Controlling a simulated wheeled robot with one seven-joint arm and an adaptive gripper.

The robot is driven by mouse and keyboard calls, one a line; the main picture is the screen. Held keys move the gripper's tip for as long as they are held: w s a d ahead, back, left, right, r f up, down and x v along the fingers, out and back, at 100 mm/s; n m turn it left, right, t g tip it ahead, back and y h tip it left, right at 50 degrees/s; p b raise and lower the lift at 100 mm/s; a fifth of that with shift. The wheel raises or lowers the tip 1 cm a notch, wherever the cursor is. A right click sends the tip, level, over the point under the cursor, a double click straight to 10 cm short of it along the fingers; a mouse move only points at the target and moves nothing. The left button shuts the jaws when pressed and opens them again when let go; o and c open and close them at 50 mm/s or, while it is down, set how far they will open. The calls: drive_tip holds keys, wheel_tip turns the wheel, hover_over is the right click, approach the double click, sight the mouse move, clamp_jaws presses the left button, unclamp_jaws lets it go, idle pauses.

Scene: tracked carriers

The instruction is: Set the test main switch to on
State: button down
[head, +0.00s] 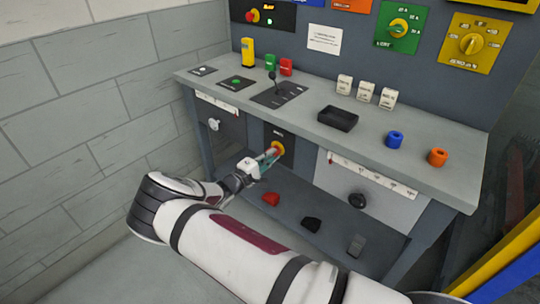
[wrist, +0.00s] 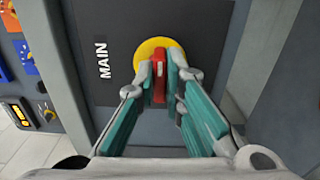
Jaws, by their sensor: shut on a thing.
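The main switch (wrist: 159,80) is a red handle on a yellow round plate (wrist: 145,53), on a dark panel with the word MAIN beside it. In the head view the switch's yellow plate (head: 279,147) shows on the panel under the bench top. My gripper (wrist: 161,72) has its two teal fingers closed on either side of the red handle. In the head view my gripper (head: 271,156) reaches the switch from the left front. The fingers hide part of the handle, and I see no on or off marks.
The grey bench top (head: 240,104) overhangs the switch. A panel with a black knob (head: 357,200) is to the right, and one with a small knob (head: 214,125) to the left. A lower shelf holds a red piece (head: 271,198) and a black piece (head: 312,224).

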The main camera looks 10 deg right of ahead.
drive_tip(key=shift+f, duration=0.1)
idle(0.3)
drive_tip(key=c, duration=1.7)
unclamp_jaws()
drive_tip(key=v, duration=1.2)
